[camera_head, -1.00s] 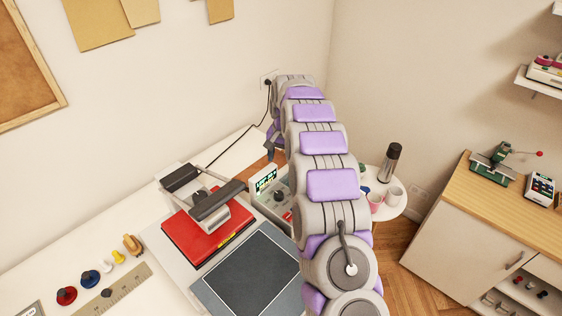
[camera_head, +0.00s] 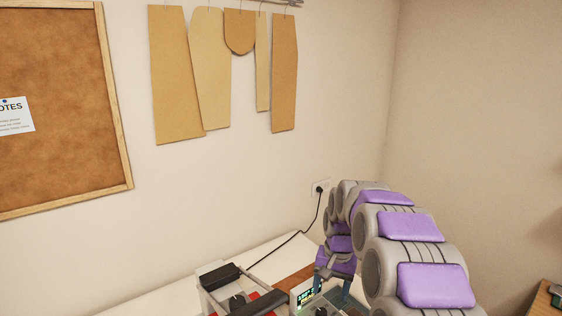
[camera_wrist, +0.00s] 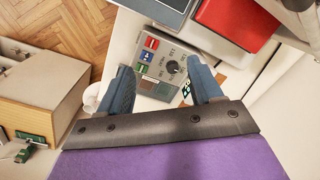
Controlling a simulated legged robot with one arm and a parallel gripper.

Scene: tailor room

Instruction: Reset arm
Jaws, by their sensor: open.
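My arm, grey with purple pads, reaches from the lower right of the head view toward the wall corner and bends down at its far end. My gripper (camera_head: 332,282) hangs low over the worktable, beside a small control box with a lit display (camera_head: 305,296). In the wrist view my gripper (camera_wrist: 166,92) shows two blue-grey fingers spread apart with nothing between them. The control box (camera_wrist: 160,56), with a dial and red, blue and green buttons, lies beyond the fingertips. I cannot tell whether the fingers touch it.
A press with a dark handle (camera_head: 221,276) stands on the white worktable (camera_head: 160,300) left of my gripper. A black cord runs to a wall outlet (camera_head: 320,188). A cork board (camera_head: 50,110) and paper patterns (camera_head: 180,85) hang on the wall. A wooden cabinet (camera_wrist: 32,90) shows in the wrist view.

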